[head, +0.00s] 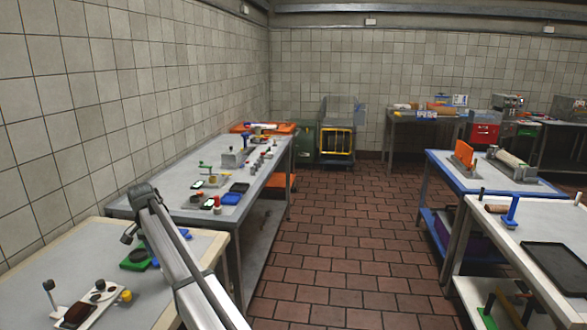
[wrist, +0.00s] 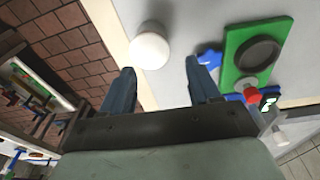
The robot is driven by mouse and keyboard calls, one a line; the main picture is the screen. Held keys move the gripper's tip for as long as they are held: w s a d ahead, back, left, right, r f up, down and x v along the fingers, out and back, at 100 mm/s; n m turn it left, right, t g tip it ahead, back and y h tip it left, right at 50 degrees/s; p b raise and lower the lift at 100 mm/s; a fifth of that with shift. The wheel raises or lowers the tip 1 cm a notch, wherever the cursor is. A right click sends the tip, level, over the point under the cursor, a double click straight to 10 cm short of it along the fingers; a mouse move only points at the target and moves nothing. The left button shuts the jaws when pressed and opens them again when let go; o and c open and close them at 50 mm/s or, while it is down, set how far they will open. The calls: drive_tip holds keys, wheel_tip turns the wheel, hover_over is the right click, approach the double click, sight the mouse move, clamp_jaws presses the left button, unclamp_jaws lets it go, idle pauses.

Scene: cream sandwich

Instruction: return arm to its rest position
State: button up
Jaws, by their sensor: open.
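My arm (head: 180,255) reaches up from the bottom over the near left table (head: 55,248), bent at a grey joint. In the wrist view my gripper (wrist: 163,77) has two blue-grey fingers standing wide apart, with nothing between them. A white round object (wrist: 149,50) lies beyond the fingertips, near the table edge. To its right is a green board (wrist: 236,81) with a dark round piece, next to blue and red parts. In the head view a green piece (head: 136,262) sits beside my arm. The gripper is small and partly hidden there.
A white board (head: 93,306) with brown pieces and a yellow knob (head: 126,295) lies at the near table's front. A long table (head: 165,187) with many small items stands behind. More tables stand right, including one with a black tray (head: 557,264). The brick floor (head: 335,240) between is clear.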

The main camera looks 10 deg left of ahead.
drive_tip(key=w+d+f+h, duration=0.1)
drive_tip(key=w+d+f, duration=0.45)
drive_tip(key=d, duration=0.55)
drive_tip(key=w+d+f, duration=0.5)
drive_tip(key=w+d, duration=0.2)
drive_tip(key=d, duration=0.3)
drive_tip(key=s+d+f+g, duration=0.1)
drive_tip(key=s+d+f, duration=0.3)
drive_tip(key=d+f, duration=0.75)
drive_tip(key=s+d+f+g, duration=0.1)
drive_tip(key=s+d+f, duration=0.3)
drive_tip(key=d+f, duration=0.75)
drive_tip(key=s+d+f+g, duration=0.3)
drive_tip(key=s+d+f, duration=1.45)
drive_tip(key=s, duration=0.35)
drive_tip(key=s+d+f+g, duration=0.1)
drive_tip(key=s+d, duration=0.2)
drive_tip(key=s, duration=0.6)
drive_tip(key=s+d+f+g+y, duration=0.1)
drive_tip(key=s+d, duration=0.1)
drive_tip(key=s, duration=0.7)
drive_tip(key=s+d+f+g, duration=0.1)
drive_tip(key=s+d, duration=0.2)
drive_tip(key=s, duration=0.6)
drive_tip(key=shift+s+d+f+n+y, duration=0.3)
drive_tip(key=shift+s+d+n, duration=0.05)
drive_tip(key=shift+s+n, duration=0.05)
